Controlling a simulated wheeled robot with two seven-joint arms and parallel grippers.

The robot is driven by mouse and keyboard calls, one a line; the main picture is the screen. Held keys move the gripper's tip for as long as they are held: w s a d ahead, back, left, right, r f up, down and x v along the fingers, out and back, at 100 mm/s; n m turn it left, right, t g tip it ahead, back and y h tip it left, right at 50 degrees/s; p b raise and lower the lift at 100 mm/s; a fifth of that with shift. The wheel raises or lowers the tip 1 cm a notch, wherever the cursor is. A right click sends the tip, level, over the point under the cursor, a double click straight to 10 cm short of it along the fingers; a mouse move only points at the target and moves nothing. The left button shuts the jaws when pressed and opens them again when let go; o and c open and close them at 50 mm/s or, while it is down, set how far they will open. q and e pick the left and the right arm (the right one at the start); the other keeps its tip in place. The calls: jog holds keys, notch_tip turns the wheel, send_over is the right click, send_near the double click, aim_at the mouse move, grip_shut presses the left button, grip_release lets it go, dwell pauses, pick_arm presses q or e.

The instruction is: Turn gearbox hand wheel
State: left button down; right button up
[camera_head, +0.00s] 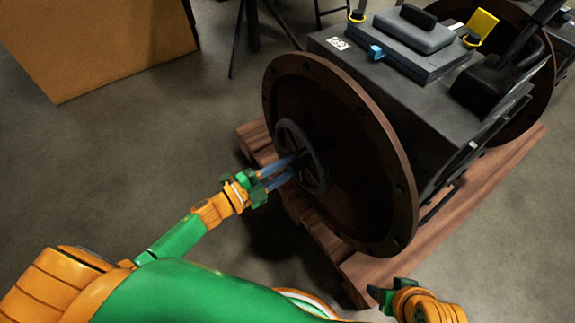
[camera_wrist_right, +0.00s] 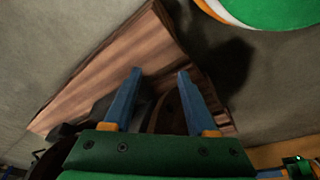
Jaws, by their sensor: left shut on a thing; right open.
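The gearbox (camera_head: 385,95) is a dark grey block with a large brown round flange (camera_head: 350,140) on its near side. The dark spoked hand wheel (camera_head: 320,165) sits at the centre of that flange. My left gripper (camera_head: 298,168) reaches in from the left and its blue fingers are shut on the hand wheel near its rim. The exact contact is small and partly hidden. My right gripper (camera_head: 380,296) is low at the bottom right, apart from the gearbox. In the right wrist view its blue fingers (camera_wrist_right: 156,95) are open with nothing between them.
The gearbox rests on a wooden pallet (camera_head: 480,200), whose planks also show in the right wrist view (camera_wrist_right: 110,70). A brown box (camera_head: 100,45) stands at the upper left, beside dark stand legs (camera_head: 250,30). The grey floor on the left is clear.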

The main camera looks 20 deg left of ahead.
pick_arm(q)
jog(key=shift+f+m, duration=0.2)
jog(key=shift+m, duration=0.6)
pick_arm(e)
jog(key=shift+s+r, duration=0.2)
jog(key=shift+r, duration=0.2)
pick_arm(q)
jog(key=shift+m, duration=0.3)
pick_arm(e)
jog(key=shift+w+r, duration=0.1)
jog(key=shift+w, duration=0.05)
pick_arm(q)
jog(key=c, duration=0.6)
grip_release()
jog(key=shift+c, duration=0.2)
jog(key=shift+s, duration=0.15)
jog(key=p+v, duration=0.1)
jog(key=v, duration=0.6)
pick_arm(e)
jog(key=x, duration=0.3)
jog(key=shift+d, duration=0.1)
